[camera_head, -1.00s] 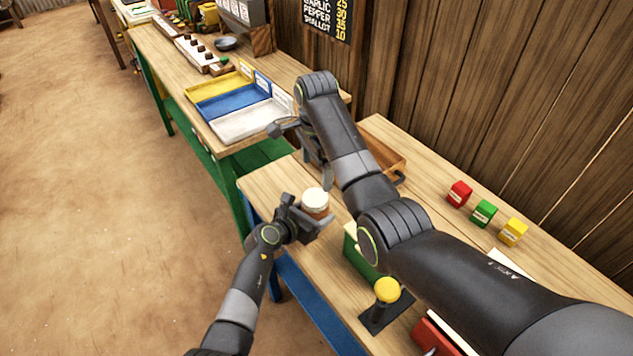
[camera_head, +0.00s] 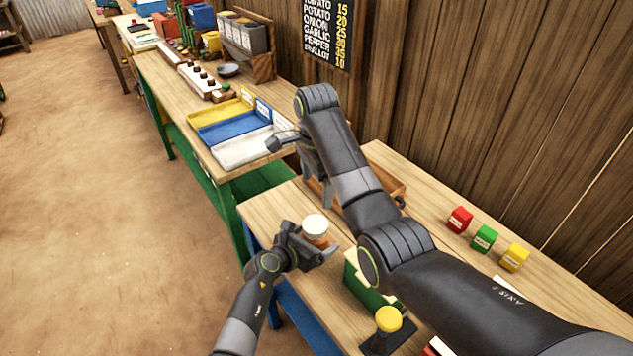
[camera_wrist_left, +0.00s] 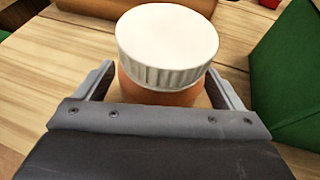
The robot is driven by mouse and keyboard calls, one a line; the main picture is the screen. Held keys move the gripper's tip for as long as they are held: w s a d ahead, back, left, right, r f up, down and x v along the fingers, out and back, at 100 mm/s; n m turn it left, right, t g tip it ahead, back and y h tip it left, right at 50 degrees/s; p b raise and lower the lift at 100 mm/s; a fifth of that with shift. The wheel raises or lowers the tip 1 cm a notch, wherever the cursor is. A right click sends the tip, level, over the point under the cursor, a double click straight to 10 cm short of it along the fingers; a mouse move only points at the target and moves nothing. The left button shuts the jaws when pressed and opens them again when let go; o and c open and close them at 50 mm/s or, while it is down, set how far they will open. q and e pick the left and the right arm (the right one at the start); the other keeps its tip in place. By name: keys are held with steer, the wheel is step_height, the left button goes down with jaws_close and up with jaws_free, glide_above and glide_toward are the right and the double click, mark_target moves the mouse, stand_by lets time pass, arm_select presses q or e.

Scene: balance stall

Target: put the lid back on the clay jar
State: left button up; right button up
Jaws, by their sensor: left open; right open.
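The clay jar (camera_head: 317,241) is orange-brown and stands on the near left part of the table. A white ribbed lid (camera_head: 315,223) is on top of it; I cannot tell whether it is fully seated. In the left wrist view the lid (camera_wrist_left: 166,38) covers the mouth of the jar (camera_wrist_left: 158,94). My left gripper (camera_head: 309,244) is open, with its fingers on either side of the jar. My right gripper (camera_head: 322,190) is open and empty, pointing down beyond the jar, partly hidden by its own arm.
A wooden tray (camera_head: 391,180) lies behind my right arm. A green box (camera_head: 360,283) and a yellow-knobbed stand (camera_head: 388,320) are near the jar. Red (camera_head: 460,219), green (camera_head: 484,239) and yellow (camera_head: 515,257) blocks stand right. Yellow, blue and white trays (camera_head: 243,149) are on the far table.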

arm_select(q)
steer(key=v, duration=1.7)
steer(key=shift+a, duration=0.2)
steer(key=shift+s, duration=0.1)
